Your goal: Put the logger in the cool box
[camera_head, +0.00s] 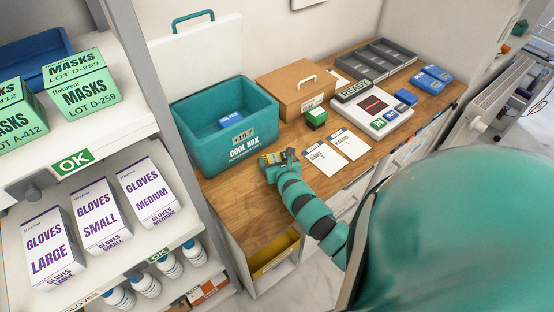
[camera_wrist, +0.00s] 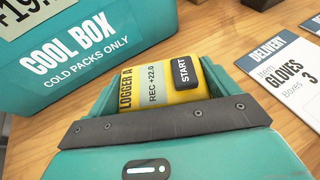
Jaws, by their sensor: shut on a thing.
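The logger (camera_wrist: 160,82) is a yellow block with a label reading LOGGER A, a small display reading REC +22.0 and a dark START button. My gripper (camera_wrist: 160,105) is shut on it, with teal fingers on both sides. In the head view the logger (camera_head: 272,159) and my gripper (camera_head: 280,163) are just in front of the cool box, near its right front corner. The cool box (camera_head: 247,137) is teal, with its lid raised at the back and a display reading about +19.7. A blue cold pack (camera_head: 230,119) lies inside. The cool box front (camera_wrist: 90,50) also shows in the wrist view.
Two paper cards (camera_head: 325,158) lie right of my gripper. A READY device (camera_head: 372,105) stands further right. Shelves (camera_head: 160,235) with glove boxes are at left.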

